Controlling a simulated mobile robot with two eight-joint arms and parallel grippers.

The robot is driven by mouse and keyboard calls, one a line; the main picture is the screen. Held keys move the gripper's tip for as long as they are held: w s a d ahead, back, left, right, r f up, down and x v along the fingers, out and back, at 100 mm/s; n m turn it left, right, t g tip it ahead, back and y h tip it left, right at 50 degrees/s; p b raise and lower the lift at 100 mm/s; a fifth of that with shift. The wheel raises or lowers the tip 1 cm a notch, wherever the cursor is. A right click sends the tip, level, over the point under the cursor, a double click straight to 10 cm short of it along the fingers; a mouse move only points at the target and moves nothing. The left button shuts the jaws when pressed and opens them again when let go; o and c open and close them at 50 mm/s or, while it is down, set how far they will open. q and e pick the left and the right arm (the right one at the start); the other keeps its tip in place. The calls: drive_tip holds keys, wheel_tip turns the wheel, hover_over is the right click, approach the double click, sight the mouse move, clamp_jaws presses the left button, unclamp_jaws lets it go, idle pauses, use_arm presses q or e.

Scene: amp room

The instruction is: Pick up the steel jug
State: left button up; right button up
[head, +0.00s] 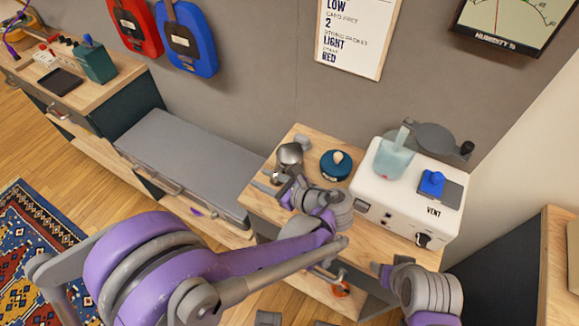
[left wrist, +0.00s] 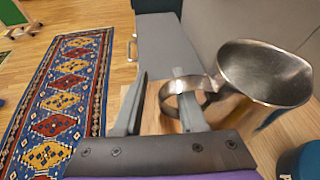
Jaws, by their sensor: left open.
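The steel jug (head: 289,154) stands at the back left of the wooden-topped cabinet. In the left wrist view the jug (left wrist: 268,72) is large, at the right, with its handle toward my gripper. My left gripper (head: 279,184) is open, just in front of the jug. In the left wrist view its two fingers (left wrist: 158,88) stand apart. The near edge of the looped handle shows between them, and the right finger overlaps the loop. I cannot tell whether the fingers touch it.
A dark blue round container (head: 336,165) stands just right of the jug. A white machine (head: 400,208) carries a pale jug (head: 394,157) and a blue item. A grey bench (head: 190,165) lies left of the cabinet. A patterned rug (head: 45,235) covers the floor at left.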

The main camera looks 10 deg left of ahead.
use_arm(q)
drive_tip(key=shift+w+a+f, duration=0.15)
drive_tip(key=shift+w+a, duration=0.05)
drive_tip(key=shift+a, duration=0.1)
drive_tip(key=shift+c, duration=0.3)
clamp_jaws()
idle(1.0)
